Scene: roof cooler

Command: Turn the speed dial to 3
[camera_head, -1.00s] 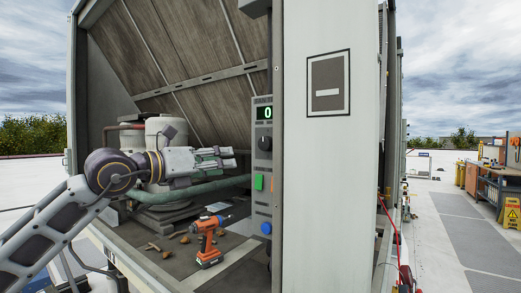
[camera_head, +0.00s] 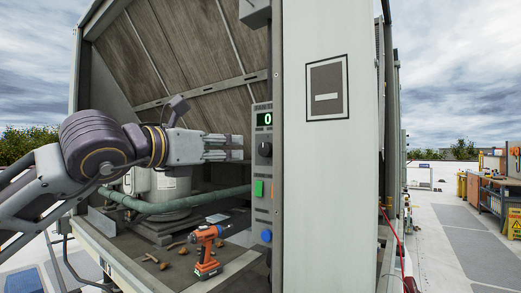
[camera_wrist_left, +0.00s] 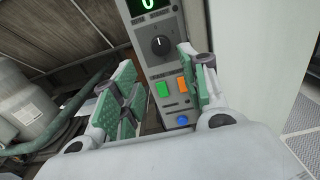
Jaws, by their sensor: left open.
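The speed dial (camera_head: 265,149) is a black knob on a grey control panel (camera_head: 262,205) inside the cooler housing. The green display (camera_head: 264,119) above it reads 0. In the left wrist view the dial (camera_wrist_left: 159,45) shows a white mark pointing up, toward the display. My left gripper (camera_head: 238,147) is open and empty, just left of the panel at about dial height. In the left wrist view its two fingers (camera_wrist_left: 160,88) are spread, with the dial above and between the tips, apart from them. My right gripper is not in view.
Below the dial are a green button (camera_head: 259,188), an orange button (camera_wrist_left: 184,84) and a blue knob (camera_head: 266,236). An orange drill (camera_head: 205,250) stands on the housing floor. A white door panel (camera_head: 330,190) borders the control panel on the right.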

